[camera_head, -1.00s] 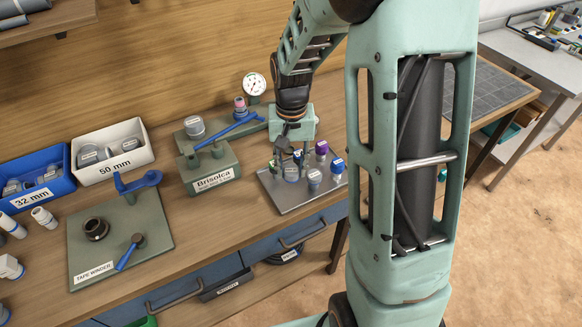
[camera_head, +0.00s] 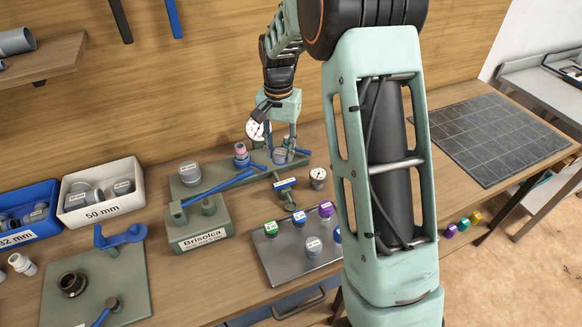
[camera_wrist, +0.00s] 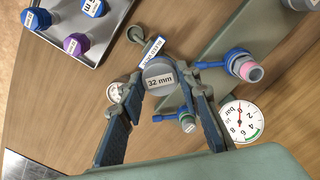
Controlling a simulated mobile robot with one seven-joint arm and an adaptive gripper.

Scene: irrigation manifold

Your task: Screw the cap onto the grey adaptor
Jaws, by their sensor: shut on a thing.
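My gripper (camera_head: 280,151) is shut on a grey cap (camera_wrist: 159,77) with a "32 mm" label on its top. The cap is between the fingertips, and it also shows in the head view (camera_head: 280,157), above the right part of the green manifold (camera_head: 222,177). A fitting with a green ring (camera_wrist: 188,122) and a blue lever stands close by. A pink-topped fitting with a blue collar (camera_head: 241,156) stands left of my gripper. I cannot tell which fitting is the grey adaptor, or whether the cap touches anything beneath it.
A metal tray (camera_head: 276,263) holds several green, blue, purple and grey capped pieces. A pressure gauge (camera_wrist: 240,122) is close to my fingers. A small labelled stand (camera_head: 290,200) and a second gauge (camera_head: 318,177) are in front. The "Brisolca" block (camera_head: 200,230) stands left.

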